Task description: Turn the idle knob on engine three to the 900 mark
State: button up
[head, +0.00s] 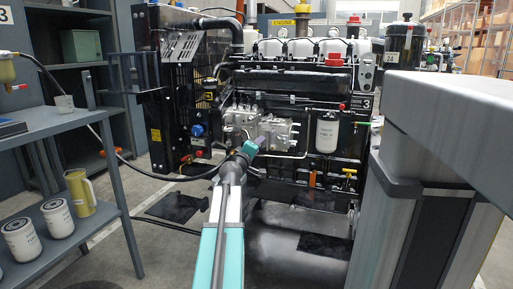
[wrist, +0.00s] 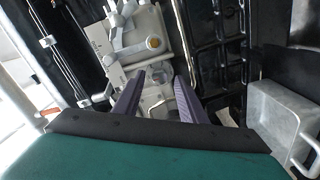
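My gripper (head: 263,141) is at the pump's lower left. In the wrist view my gripper (wrist: 158,90) is open, its two purple-grey fingers apart with no object clearly held. The pump (wrist: 125,45) is beyond the fingertips, with a lever and a brass-coloured bolt (wrist: 153,42). I cannot make out the idle knob or a 900 mark for certain.
A grey shelf unit (head: 60,123) with white filters (head: 57,218) and a yellow jug (head: 79,192) stands left. A grey cabinet or bench (head: 455,125) fills the right. In the wrist view a metal box with a handle (wrist: 280,120) is at right.

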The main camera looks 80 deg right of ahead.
jog(key=w+a+p, duration=0.1)
jog(key=w+a, duration=0.1)
jog(key=a, duration=0.9)
jog(key=shift+w, duration=0.15)
jog(key=shift+a+f+b, duration=0.1)
jog(key=shift+a+b, duration=0.1)
jog(key=shift+b, duration=0.1)
jog(key=b, duration=0.1)
jog(key=a+b, duration=0.1)
jog(key=b, duration=0.1)
jog(key=shift+w+a, duration=0.2)
jog(key=shift+a, duration=0.1)
jog(key=shift+a+b, duration=0.1)
jog(key=shift+b, duration=0.2)
dwell(0.4)
